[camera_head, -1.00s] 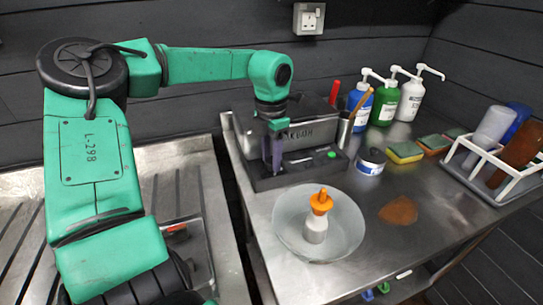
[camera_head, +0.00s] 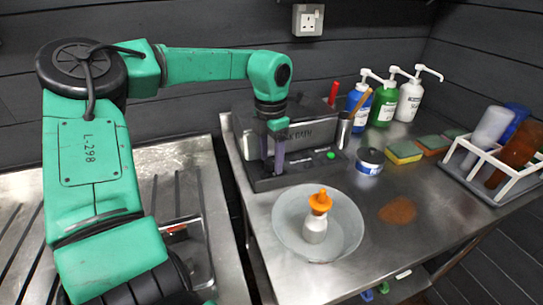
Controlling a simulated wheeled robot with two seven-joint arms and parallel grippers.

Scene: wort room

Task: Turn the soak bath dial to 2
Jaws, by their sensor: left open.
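The soak bath (camera_head: 312,132) is a dark grey box with a lid and lettering on its front, standing at the left back of the steel table. A green button (camera_head: 331,155) shows on its low front ledge. My left gripper (camera_head: 272,160) points down at the bath's left front, its two purple-grey fingers apart with a gap between them. I see nothing held in it. The dial cannot be made out; the gripper covers that part of the front. Whether the fingers touch the bath, I cannot tell. My right gripper is out of view.
A shallow bowl (camera_head: 285,236) holding an orange-topped white bottle (camera_head: 316,222) stands in front of the bath. A tin (camera_head: 370,161), sponges (camera_head: 404,151), pump bottles (camera_head: 410,98) and a white rack (camera_head: 466,164) are to the right. A brown patch (camera_head: 397,211) lies on the table.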

